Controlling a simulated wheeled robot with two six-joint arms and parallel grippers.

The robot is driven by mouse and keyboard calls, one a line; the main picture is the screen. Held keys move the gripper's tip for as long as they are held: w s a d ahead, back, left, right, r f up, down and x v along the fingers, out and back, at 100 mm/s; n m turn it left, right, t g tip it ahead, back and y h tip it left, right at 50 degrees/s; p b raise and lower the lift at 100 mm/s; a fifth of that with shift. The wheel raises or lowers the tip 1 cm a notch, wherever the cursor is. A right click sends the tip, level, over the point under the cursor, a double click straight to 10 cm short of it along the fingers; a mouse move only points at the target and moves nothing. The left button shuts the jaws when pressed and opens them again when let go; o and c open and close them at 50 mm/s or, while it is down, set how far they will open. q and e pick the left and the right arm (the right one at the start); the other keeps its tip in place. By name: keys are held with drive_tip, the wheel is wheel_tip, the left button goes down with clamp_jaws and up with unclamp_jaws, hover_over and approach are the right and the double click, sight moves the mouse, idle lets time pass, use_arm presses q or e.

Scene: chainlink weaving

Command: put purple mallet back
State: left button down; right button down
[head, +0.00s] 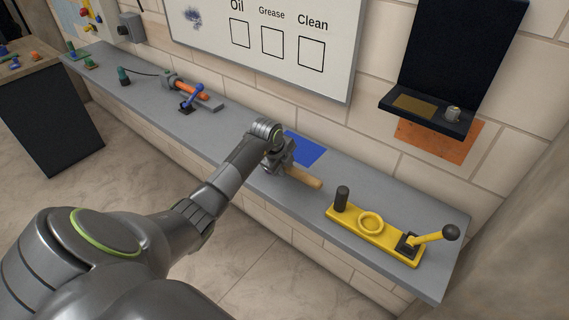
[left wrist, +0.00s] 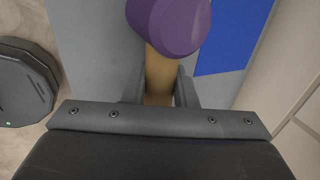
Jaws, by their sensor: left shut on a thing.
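The mallet has a purple head (left wrist: 172,24) and a light wooden handle (left wrist: 159,72). In the left wrist view the handle lies between my left gripper's fingers (left wrist: 160,88), with the purple head just beyond them. In the head view my left gripper (head: 276,166) is over the grey bench, shut on the handle. The wooden handle (head: 302,178) sticks out to the right there, and the head is hidden behind the gripper. A blue patch (head: 306,148) lies on the bench beside it. I cannot tell whether the mallet touches the bench. My right gripper is not in view.
The long grey bench (head: 225,128) runs along the wall. A yellow fixture (head: 388,238) with a ring and lever stands to the right. A clamp-like tool with an orange handle (head: 190,90) stands to the left. A black shelf (head: 425,112) hangs on the wall.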

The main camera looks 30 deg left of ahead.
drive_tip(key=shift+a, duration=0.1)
use_arm(q)
drive_tip(key=c, duration=1.2)
unclamp_jaws()
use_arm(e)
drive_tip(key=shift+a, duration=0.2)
use_arm(q)
drive_tip(key=shift+o, duration=0.2)
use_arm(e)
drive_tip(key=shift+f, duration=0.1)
